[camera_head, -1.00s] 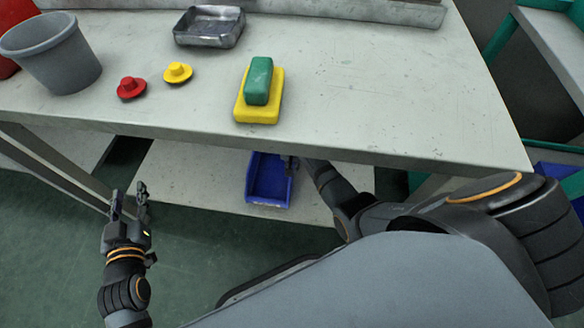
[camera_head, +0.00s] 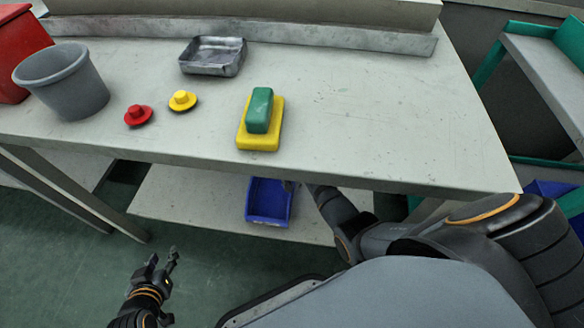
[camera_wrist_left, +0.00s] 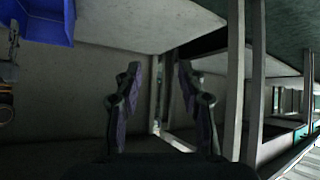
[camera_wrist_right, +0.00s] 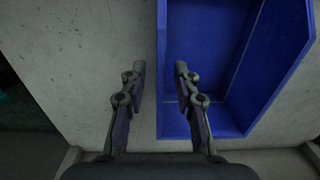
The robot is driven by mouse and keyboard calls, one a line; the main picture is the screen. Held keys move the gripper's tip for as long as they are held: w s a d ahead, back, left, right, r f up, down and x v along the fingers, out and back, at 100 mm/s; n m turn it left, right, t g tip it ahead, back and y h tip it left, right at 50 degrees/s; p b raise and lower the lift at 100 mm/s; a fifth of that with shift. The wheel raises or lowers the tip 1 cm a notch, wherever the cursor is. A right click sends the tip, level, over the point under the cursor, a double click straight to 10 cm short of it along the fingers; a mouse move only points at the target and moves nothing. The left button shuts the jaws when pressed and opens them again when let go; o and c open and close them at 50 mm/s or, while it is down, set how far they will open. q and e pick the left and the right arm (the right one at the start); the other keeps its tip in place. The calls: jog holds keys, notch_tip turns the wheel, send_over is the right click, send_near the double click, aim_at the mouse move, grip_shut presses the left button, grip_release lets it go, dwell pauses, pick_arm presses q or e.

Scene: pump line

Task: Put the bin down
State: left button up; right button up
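The blue bin (camera_head: 268,218) appears to sit on the lower shelf (camera_head: 190,203) under the table, near its front edge. It also shows in the right wrist view (camera_wrist_right: 275,90) and at the upper left of the left wrist view (camera_wrist_left: 45,22). My right gripper (camera_wrist_right: 161,68) is open around the bin's side wall, one finger outside and one inside, with gaps beside the wall. In the head view this gripper is mostly hidden behind the bin's edge and the tabletop. My left gripper (camera_head: 163,257) is open and empty, in front of the shelf and left of the bin.
On the tabletop (camera_head: 370,120) stand a grey bucket (camera_head: 65,85), a metal tray (camera_head: 212,57), a red knob (camera_head: 138,116), a yellow knob (camera_head: 183,101) and a green block (camera_head: 260,110) on a yellow one (camera_head: 262,142). The shelf left of the bin is clear.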

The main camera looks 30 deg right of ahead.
notch_tip(320, 180, up, 4)
jog(key=shift+f+p, duration=0.2)
jog(key=shift+p, duration=0.65)
notch_tip(320, 180, up, 6)
jog(key=p, duration=0.3)
jog(key=s+f+n+t, duration=0.1)
jog(key=s+f+n, duration=0.25)
jog(key=s, duration=0.65)
pick_arm(q)
jog(key=s+f+g, duration=0.3)
jog(key=s+g, duration=0.3)
jog(key=s, duration=0.3)
jog(key=shift+s+a+g, duration=0.2)
jog(key=shift+s+g, duration=0.1)
jog(key=shift+g, duration=0.1)
pick_arm(e)
jog(key=s+r+n+t, duration=0.1)
jog(key=s+r+n, duration=0.1)
jog(key=s, duration=0.4)
jog(key=s+a+r+n+t, duration=0.1)
jog(key=s+r+n, duration=0.1)
jog(key=s, duration=0.4)
jog(key=shift+s+a+y, duration=0.25)
jog(key=shift+a+y, duration=0.05)
jog(key=shift+y, duration=0.1)
pick_arm(q)
jog(key=shift+r+p, duration=0.1)
jog(key=shift+p, duration=0.2)
pick_arm(e)
jog(key=shift+d, duration=0.1)
